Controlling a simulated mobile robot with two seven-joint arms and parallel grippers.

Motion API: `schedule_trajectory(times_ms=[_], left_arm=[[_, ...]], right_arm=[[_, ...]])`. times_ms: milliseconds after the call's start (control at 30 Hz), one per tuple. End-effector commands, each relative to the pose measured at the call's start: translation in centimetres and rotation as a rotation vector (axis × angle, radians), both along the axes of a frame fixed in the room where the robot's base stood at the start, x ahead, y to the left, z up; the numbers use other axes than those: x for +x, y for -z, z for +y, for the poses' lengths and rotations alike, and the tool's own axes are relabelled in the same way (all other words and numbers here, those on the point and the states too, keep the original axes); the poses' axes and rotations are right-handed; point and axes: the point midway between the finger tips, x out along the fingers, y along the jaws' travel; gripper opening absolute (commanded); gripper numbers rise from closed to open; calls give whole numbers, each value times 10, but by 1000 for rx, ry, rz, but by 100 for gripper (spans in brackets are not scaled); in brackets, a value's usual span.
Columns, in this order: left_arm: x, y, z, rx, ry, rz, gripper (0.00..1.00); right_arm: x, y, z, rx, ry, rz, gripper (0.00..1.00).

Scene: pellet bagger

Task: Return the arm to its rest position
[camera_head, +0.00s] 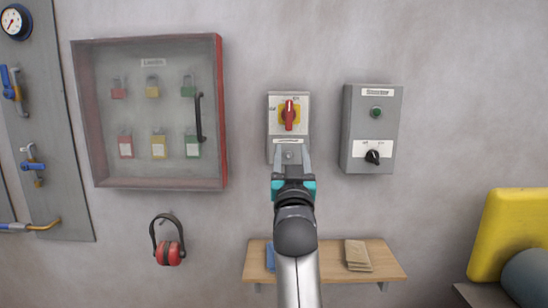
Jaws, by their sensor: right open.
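My right gripper (291,158) is in the middle of the head view, its arm coming up from the bottom edge. Its jaws are open, and I see nothing held between them. The fingers point up at the lower part of a grey switch box (273,128) with a red rotary handle (289,115) on a yellow plate. The fingertips overlap the box's lower part in the picture; I cannot tell whether they touch it. The red handle stands about upright. My left gripper is not in view.
A lockout cabinet (220,110) with padlocks hangs left. A grey control box (372,128) with a black knob hangs right. Below are red ear defenders (168,252) and a wooden shelf (388,268) with a tan packet (357,254). A yellow machine part (512,235) stands far right.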

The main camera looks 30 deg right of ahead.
Motion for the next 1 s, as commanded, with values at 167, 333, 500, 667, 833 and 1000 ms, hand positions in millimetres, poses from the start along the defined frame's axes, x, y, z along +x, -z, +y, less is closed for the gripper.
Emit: schedule_trajectory(times_ms=[167, 333, 500, 667, 833, 1000], left_arm=[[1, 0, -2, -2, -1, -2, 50], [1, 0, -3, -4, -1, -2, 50], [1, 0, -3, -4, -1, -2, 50], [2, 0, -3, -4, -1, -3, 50], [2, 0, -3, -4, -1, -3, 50], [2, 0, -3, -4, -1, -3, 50]], right_arm=[[0, 0, 0, 0, -1, 0, 55], [16, 32, 11, -1, -37, 70, 55], [46, 136, 42, 8, -139, 276, 55], [49, 256, 76, 26, -238, 499, 55], [21, 380, 107, 57, -326, 729, 55], [-38, 495, 131, 93, -395, 954, 55]])
